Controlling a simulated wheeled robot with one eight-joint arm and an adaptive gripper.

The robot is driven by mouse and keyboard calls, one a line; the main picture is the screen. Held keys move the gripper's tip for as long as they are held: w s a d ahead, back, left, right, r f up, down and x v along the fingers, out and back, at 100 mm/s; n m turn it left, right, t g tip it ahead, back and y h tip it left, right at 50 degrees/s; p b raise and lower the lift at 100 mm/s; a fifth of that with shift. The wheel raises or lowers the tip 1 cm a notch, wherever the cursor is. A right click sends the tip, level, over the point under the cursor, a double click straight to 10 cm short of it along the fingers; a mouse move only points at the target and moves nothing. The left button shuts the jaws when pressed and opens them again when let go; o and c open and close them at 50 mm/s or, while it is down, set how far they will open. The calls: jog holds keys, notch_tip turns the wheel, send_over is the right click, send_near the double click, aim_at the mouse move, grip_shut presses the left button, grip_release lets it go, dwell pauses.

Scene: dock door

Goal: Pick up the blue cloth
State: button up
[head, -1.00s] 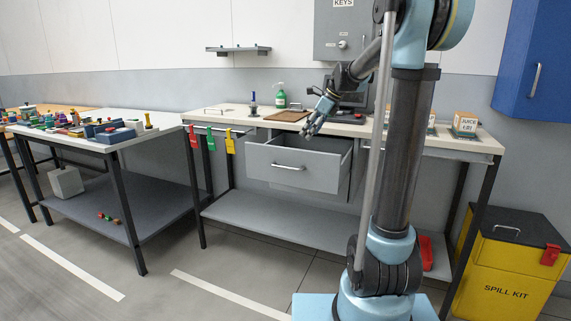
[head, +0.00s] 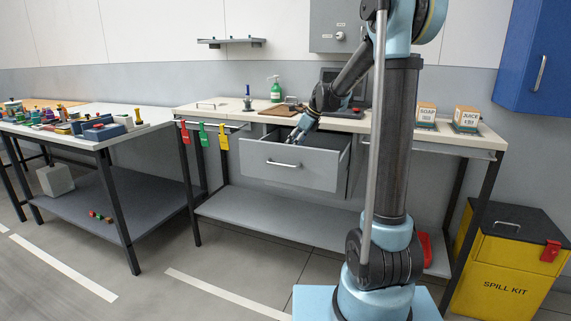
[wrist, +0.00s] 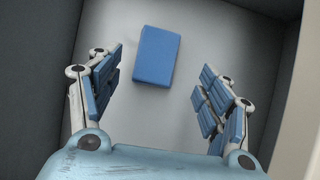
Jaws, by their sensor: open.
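The blue cloth (wrist: 157,56) lies flat on the pale floor of the open drawer in the wrist view, as a folded rectangle, slightly tilted. It sits ahead of and between my fingers, nearer the left finger. My gripper (wrist: 165,95) is open and empty, its two padded fingers spread wide, with a gap between it and the cloth. In the head view my gripper (head: 296,137) points down into the open drawer (head: 285,167). The drawer front hides the cloth there.
The drawer's dark side walls (wrist: 45,75) stand close around my fingers. The workbench (head: 225,109) holds a green spray bottle (head: 275,92), a soap box (head: 426,113) and a juice box (head: 466,117). Red, green and yellow tags (head: 203,135) hang left of the drawer.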

jog(key=shift+x, duration=3.15)
jog(key=shift+s, duration=0.2)
jog(key=c, duration=1)
